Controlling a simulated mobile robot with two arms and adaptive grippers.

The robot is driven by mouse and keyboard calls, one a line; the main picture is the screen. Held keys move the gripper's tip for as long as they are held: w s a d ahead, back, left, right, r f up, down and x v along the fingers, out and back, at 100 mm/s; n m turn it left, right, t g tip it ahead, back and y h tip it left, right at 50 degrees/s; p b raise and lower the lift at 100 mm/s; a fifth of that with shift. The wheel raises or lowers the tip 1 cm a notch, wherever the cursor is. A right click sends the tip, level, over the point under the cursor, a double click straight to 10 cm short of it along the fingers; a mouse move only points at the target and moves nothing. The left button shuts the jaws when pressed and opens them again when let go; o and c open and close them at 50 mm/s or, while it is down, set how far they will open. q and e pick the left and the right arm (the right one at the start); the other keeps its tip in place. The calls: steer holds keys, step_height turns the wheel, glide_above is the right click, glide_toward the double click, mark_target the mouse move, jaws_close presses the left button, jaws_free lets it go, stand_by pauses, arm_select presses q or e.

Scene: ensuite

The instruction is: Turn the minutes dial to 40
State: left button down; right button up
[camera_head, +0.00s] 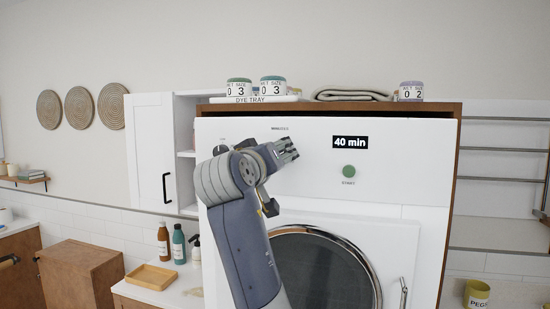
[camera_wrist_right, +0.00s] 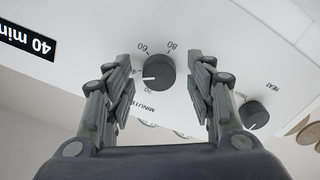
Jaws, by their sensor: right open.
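The minutes dial (camera_wrist_right: 159,71) is a dark round knob on the white machine panel, with printed marks around it. Its white pointer line is turned toward the 40 mark, whose print is partly covered by a finger. The display (camera_head: 350,142) reads "40 min"; it also shows at the left of the right wrist view (camera_wrist_right: 28,41). My right gripper (camera_head: 290,148) is open in front of the panel. In the right wrist view its fingers (camera_wrist_right: 160,75) stand on either side of the dial, with gaps visible. In the head view the gripper hides the dial. My left gripper is not in view.
The heat dial (camera_wrist_right: 255,114) sits beside the minutes dial, near one finger. A green start button (camera_head: 349,171) is below the display. The round door (camera_head: 322,270) is lower on the machine. Labelled jars (camera_head: 273,86) and a folded towel (camera_head: 350,93) stand on top.

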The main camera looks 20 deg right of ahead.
steer(key=v, duration=0.7)
steer(key=shift+s+a, duration=0.2)
steer(key=shift+s, duration=0.05)
